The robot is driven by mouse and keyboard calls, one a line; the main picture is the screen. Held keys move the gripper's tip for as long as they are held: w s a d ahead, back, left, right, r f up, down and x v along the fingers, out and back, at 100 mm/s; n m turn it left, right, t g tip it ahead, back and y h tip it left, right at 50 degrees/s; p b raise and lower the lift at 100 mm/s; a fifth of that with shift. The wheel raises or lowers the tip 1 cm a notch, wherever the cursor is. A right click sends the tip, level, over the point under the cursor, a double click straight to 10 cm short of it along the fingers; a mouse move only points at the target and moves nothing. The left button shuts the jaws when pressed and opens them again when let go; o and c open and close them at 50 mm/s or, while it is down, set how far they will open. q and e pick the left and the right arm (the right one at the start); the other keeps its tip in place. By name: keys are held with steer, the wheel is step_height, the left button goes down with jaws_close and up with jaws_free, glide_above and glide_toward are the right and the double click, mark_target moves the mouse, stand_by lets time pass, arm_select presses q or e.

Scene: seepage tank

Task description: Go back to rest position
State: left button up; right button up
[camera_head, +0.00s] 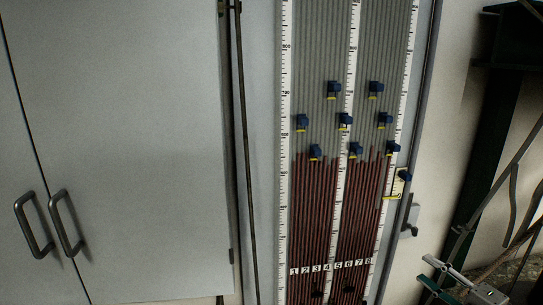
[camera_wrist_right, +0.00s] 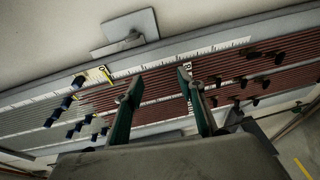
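My right gripper (camera_head: 426,270) is low at the right edge of the head view, beside the tube panel. In the right wrist view its two green fingers (camera_wrist_right: 158,85) stand apart with nothing between them, so it is open and empty. The tube panel (camera_head: 322,220) lies beyond the fingers in that view; I see no clear contact. My left gripper is not in view.
The panel has tubes with red liquid, white scales and several blue-and-yellow markers (camera_head: 375,88). A yellow tag with a blue clip (camera_head: 398,186) hangs at its right edge. A grey cabinet with two handles (camera_head: 66,224) stands left. A dark green post (camera_head: 487,140) stands right.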

steer(key=s+a+f+m+g+h, duration=0.3)
steer(key=s+a+f+m+h, duration=0.45)
steer(key=f+m, duration=0.2)
steer(key=s+a+f+m+g+h, duration=0.1)
steer(key=s+m+g, duration=0.15)
steer(key=s, duration=0.55)
steer(key=s+a+f+m+g+h, duration=0.15)
steer(key=s+g, duration=0.25)
steer(key=s, duration=0.5)
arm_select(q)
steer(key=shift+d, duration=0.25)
arm_select(e)
steer(key=w+a+f+m+t+y, duration=0.2)
steer(key=a+f+y, duration=0.5)
steer(key=a+f, duration=0.7)
steer(key=shift+a+m+t, duration=0.65)
steer(key=shift+a+t, duration=0.3)
steer(key=shift+a, duration=0.25)
steer(key=shift+r, duration=0.1)
